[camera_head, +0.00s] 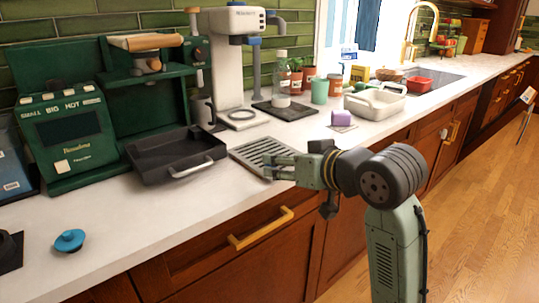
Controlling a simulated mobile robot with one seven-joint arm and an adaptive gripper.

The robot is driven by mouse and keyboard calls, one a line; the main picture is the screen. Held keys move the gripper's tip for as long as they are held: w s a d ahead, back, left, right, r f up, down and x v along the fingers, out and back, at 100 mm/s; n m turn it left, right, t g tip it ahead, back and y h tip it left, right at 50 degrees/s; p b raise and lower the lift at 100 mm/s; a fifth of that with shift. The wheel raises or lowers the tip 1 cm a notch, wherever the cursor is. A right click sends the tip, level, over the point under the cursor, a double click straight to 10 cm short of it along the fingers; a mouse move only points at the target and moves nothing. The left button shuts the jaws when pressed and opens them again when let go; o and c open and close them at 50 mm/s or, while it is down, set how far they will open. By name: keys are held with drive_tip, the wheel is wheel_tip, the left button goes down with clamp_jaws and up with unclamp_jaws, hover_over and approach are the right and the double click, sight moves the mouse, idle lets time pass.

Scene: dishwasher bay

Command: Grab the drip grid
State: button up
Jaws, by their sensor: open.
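The drip grid (256,150) is a flat grey slotted plate. It lies on the white counter in front of the white coffee machine, with its near right end close to the counter's front edge. My gripper (268,167) is open at that near right end, reaching in from the right. The fingers overlap the grid's end in the picture. I cannot tell whether they touch it or how the grid sits between them.
A dark tray with a metal handle (177,157) stands left of the grid, before the green espresso machine (75,135). A purple block (341,117) and a white basin (375,107) are to the right. A blue knob (69,240) lies at front left. Bare counter (150,218) lies in front.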

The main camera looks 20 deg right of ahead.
drive_tip(key=shift+p+x, duration=0.3)
drive_tip(key=shift+x, duration=1.7)
drive_tip(key=shift+d, duration=0.1)
drive_tip(key=shift+c, duration=0.4)
clamp_jaws()
